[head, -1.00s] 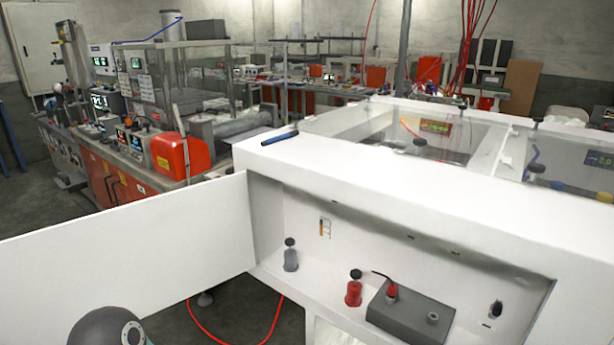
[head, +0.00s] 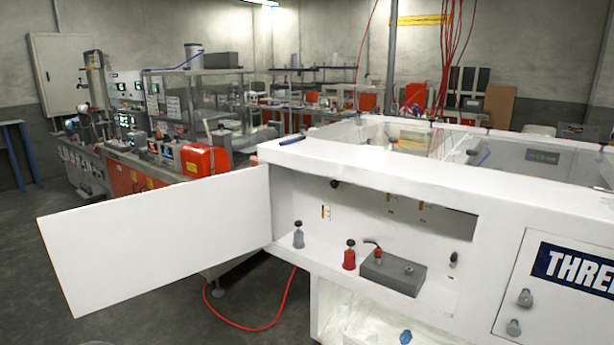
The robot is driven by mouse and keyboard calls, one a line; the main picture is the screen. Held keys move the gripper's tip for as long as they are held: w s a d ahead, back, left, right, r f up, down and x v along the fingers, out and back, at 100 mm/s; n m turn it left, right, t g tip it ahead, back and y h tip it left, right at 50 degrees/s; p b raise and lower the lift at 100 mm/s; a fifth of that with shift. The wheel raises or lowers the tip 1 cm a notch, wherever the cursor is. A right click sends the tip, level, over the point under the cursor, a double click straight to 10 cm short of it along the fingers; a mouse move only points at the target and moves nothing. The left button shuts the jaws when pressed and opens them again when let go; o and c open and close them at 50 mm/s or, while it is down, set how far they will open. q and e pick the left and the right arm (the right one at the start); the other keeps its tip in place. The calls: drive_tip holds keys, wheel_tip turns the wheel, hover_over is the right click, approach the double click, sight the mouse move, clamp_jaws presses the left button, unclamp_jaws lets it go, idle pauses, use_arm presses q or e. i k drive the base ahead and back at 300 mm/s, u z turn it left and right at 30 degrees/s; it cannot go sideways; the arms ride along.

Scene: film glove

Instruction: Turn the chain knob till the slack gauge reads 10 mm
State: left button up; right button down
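The white machine (head: 430,160) has an open bay with its white door (head: 160,230) swung out to the left. On the bay's back wall are a black knob (head: 335,183) and small gauge-like strips, one at the left (head: 324,212) and others (head: 390,197) further right. I cannot tell which of these is the chain knob or the slack gauge, and no reading is legible. On the bay's shelf stand a grey knobbed part (head: 298,235), a red knobbed part (head: 349,256) and a grey box (head: 394,272). Neither gripper is in view.
A panel with "THREE" lettering (head: 575,265) and grey knobs is at the right. A red hose (head: 262,328) lies on the floor (head: 150,325) below the door. A blue pen-like object (head: 292,140) lies on the machine top. Benches with equipment (head: 150,160) stand behind left.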

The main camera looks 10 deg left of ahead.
sight(334, 183)
drive_tip(key=u, duration=0.65)
drive_tip(key=i, duration=1.5)
drive_tip(key=z, duration=0.65)
